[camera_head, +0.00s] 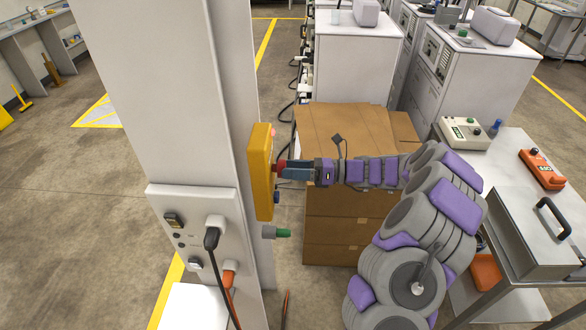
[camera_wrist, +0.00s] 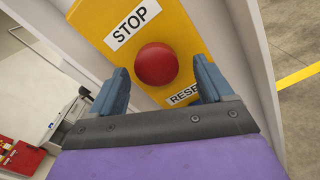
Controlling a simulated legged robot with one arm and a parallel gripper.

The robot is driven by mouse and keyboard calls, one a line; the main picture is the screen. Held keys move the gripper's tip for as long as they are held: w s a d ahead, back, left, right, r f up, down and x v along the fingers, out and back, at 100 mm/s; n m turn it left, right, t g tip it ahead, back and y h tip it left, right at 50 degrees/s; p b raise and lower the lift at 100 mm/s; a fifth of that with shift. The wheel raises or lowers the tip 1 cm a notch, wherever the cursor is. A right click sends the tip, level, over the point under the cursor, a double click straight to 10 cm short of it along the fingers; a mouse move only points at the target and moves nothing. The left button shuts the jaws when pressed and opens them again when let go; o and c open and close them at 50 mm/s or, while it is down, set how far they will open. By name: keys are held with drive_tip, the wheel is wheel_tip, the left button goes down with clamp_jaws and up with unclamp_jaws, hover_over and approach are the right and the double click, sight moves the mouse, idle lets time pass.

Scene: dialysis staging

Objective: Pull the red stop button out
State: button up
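The red stop button (camera_wrist: 157,64) is a round knob on a yellow box with a STOP label above it and a RESET label below. The yellow box (camera_head: 261,172) is fixed to the side of a white column. In the head view the red button (camera_head: 279,166) shows at the box face, partly hidden by my gripper. My gripper (camera_head: 283,170) is at the button, reaching in from the right. In the wrist view its two blue-grey fingers (camera_wrist: 162,80) are spread apart, one on each side of the button, with visible gaps. Whether the fingertips reach past the button is unclear.
The white column (camera_head: 165,90) carries a socket panel (camera_head: 190,265) with a plugged-in black cable. A green-ended knob (camera_head: 283,233) sticks out below the box. Brown cardboard boxes (camera_head: 335,230) stand behind my arm. A metal cart (camera_head: 520,215) with a case stands at right.

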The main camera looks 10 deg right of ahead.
drive_tip(key=p+v, duration=0.2)
drive_tip(key=v, duration=1.5)
drive_tip(key=shift+d+p, duration=0.3)
drive_tip(key=shift+p, duration=0.1)
drive_tip(key=shift+a, duration=0.1)
drive_tip(key=s+a+r+n+g+h, duration=0.1)
drive_tip(key=s+a+r+n+g, duration=0.25)
drive_tip(key=a, duration=0.35)
drive_tip(key=s+a+r+n+g+h, duration=0.1)
drive_tip(key=s+a+r+n+g, duration=0.1)
drive_tip(key=a+r+n, duration=0.3)
drive_tip(key=s+a+r+n+g+h, duration=0.1)
drive_tip(key=s+a+n+g, duration=0.15)
drive_tip(key=a, duration=0.55)
drive_tip(key=s+a+n+g+h+b, duration=0.15)
drive_tip(key=s+a+n+h, duration=0.45)
drive_tip(key=s, duration=0.6)
drive_tip(key=s+d+f+n+t+h, duration=0.1)
drive_tip(key=s+d+f+n+h, duration=0.1)
drive_tip(key=s, duration=0.6)
drive_tip(key=s+d+f+n+t+h, duration=0.1)
drive_tip(key=s+d+f+n+h, duration=0.2)
drive_tip(key=s+d+n+h, duration=0.2)
drive_tip(key=s+n+h, duration=0.1)
drive_tip(key=s+n, duration=0.2)
drive_tip(key=shift+s+f+b, duration=0.25)
drive_tip(key=shift+b, duration=0.15)
